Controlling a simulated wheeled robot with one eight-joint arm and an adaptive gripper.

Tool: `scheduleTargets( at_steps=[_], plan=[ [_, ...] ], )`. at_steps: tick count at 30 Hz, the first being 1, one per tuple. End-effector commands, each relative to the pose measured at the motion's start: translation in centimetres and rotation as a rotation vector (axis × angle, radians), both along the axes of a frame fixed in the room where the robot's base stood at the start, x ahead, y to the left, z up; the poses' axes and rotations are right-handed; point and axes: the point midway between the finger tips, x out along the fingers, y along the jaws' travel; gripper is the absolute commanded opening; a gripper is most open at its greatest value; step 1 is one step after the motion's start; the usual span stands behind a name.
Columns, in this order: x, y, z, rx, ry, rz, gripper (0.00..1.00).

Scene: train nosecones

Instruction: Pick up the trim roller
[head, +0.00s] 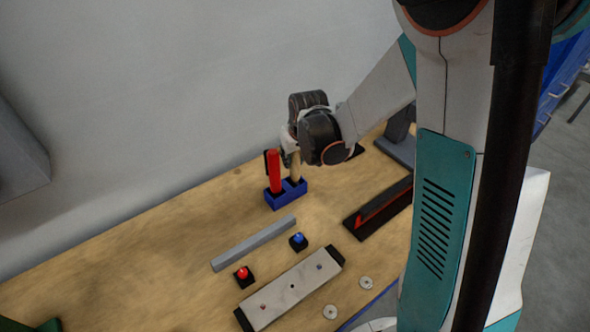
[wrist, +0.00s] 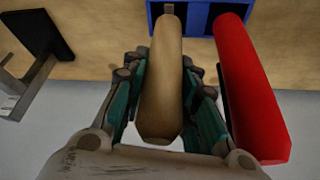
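Two handled tools stand upright in a blue holder (head: 285,198), which also shows in the wrist view (wrist: 200,22). One has a tan wooden handle (wrist: 165,75) and a thin metal shank at the holder; the other has a red handle (head: 274,171), also in the wrist view (wrist: 250,90). I cannot tell from their hidden working ends which is the trim roller. My gripper (wrist: 166,75) has its fingers on both sides of the wooden handle and looks shut on it. In the head view my wrist partly hides this handle (head: 295,168).
On the wooden table (head: 130,265) lie a grey bar (head: 253,242), red (head: 242,275) and blue (head: 298,240) buttons, a pale plate (head: 291,290) and a black tray (head: 380,208). The red handle stands close beside my right finger in the wrist view. A wall (head: 150,90) rises behind.

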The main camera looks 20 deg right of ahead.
Motion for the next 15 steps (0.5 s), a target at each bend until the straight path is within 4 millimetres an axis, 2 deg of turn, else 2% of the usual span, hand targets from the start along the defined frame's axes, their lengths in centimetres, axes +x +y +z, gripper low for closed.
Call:
scheduleTargets(
  at_steps=[2, 15],
  plan=[
    [-0.01, 0.01, -0.01, 0.000, 0.000, 0.000, 0.00],
    [-0.01, 0.00, 0.65, 0.000, 0.000, 0.000, 0.00]
  ],
)
